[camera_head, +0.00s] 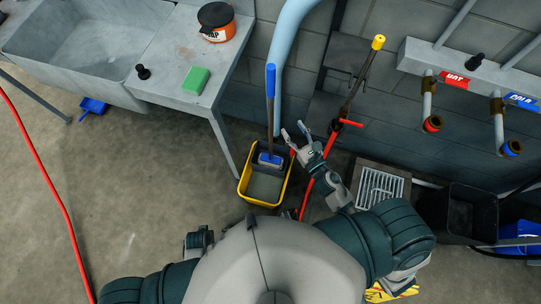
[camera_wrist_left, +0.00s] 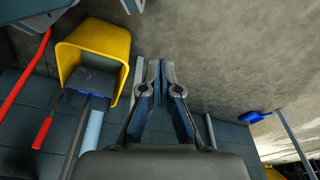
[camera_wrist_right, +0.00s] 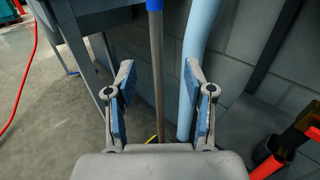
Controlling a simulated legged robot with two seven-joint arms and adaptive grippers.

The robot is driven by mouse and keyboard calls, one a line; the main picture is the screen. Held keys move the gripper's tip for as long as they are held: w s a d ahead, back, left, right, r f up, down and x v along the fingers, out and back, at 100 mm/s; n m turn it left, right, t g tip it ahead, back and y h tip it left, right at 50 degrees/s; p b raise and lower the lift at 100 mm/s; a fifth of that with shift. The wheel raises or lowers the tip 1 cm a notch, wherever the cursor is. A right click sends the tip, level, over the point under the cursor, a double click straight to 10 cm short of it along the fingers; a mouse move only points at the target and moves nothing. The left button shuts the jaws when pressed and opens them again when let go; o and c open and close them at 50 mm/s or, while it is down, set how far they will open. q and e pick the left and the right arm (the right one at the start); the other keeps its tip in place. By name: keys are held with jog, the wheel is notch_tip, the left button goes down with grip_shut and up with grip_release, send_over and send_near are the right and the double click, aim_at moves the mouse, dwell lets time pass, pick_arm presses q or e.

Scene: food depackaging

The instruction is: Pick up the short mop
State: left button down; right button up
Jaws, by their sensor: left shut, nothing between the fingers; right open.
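A short mop with a blue grip (camera_head: 271,90) stands upright in the yellow bucket (camera_head: 245,190). Its blue head (camera_head: 270,159) rests at the bucket's dark wringer. My right gripper (camera_head: 293,129) is open and empty, just right of the mop handle. In the right wrist view the grey handle (camera_wrist_right: 157,70) appears between the open fingers (camera_wrist_right: 158,82), beyond them, and I see no contact. My left gripper (camera_wrist_left: 153,66) is shut and empty in its wrist view, beside the yellow bucket (camera_wrist_left: 112,45).
A sink counter (camera_head: 190,75) with a green sponge (camera_head: 196,81) stands left of the bucket. A pale blue pipe (camera_head: 283,65) runs behind the mop. A yellow-topped pole (camera_head: 364,75) and red parts are on the right. A floor drain (camera_head: 380,187) lies right. Floor at left is open.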

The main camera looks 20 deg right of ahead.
aim_at(273, 102)
jog(key=x, duration=1.4)
jog(key=shift+w+a+f, duration=0.15)
jog(key=shift+a+f, duration=0.05)
jog(key=shift+a, duration=0.2)
jog(key=shift+w, duration=0.15)
pick_arm(q)
jog(key=shift+s+f, duration=0.35)
jog(key=shift+f, duration=0.5)
pick_arm(e)
jog(key=shift+r, duration=0.15)
grip_shut()
